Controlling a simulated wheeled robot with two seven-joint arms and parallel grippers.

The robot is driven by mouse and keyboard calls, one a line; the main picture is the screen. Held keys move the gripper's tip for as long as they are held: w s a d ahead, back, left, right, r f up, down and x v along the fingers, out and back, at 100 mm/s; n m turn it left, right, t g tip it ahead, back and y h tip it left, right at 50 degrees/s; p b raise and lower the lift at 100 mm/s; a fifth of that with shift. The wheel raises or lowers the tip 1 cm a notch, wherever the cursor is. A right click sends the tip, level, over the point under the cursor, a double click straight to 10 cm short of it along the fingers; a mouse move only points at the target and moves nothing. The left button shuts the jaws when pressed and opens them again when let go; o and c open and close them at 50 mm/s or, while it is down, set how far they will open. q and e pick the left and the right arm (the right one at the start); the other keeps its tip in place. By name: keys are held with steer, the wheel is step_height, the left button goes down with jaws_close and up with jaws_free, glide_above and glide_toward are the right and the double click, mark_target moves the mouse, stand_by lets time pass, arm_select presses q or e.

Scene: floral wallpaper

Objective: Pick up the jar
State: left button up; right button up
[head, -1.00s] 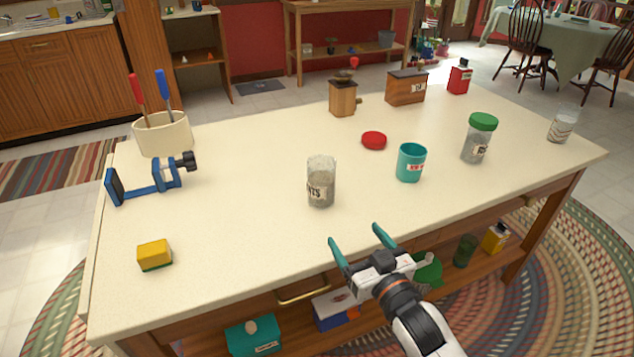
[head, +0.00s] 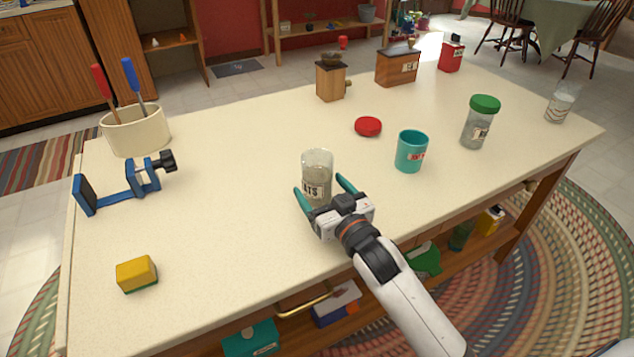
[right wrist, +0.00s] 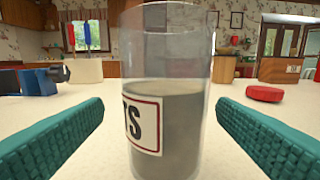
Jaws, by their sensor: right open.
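An open glass jar (head: 317,170) with grey contents and a white label stands upright on the cream-topped table (head: 230,220). My right gripper (head: 321,190) is open at the jar's near side, with its teal fingers pointing towards it. In the right wrist view the jar (right wrist: 166,90) stands between the two spread fingers (right wrist: 160,130), with a gap showing on each side. A second glass jar with a green lid (head: 480,122) stands further right on the table. My left gripper is not in view.
A teal cup (head: 411,151) and a red lid (head: 368,127) lie right of the jar. A blue clamp (head: 125,190), a cream crock with tools (head: 136,132) and a yellow sponge (head: 137,273) are at the left. The table around the jar is clear.

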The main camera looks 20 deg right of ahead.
steer(key=w, duration=0.5)
steer(key=shift+a+f+b, duration=0.1)
steer(key=shift+a+b, duration=0.05)
steer(key=shift+b, duration=0.15)
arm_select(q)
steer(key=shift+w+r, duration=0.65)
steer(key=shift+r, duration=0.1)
arm_select(e)
steer(key=shift+c, duration=0.2)
steer(key=c, duration=1.2)
steer(key=shift+r, duration=0.2)
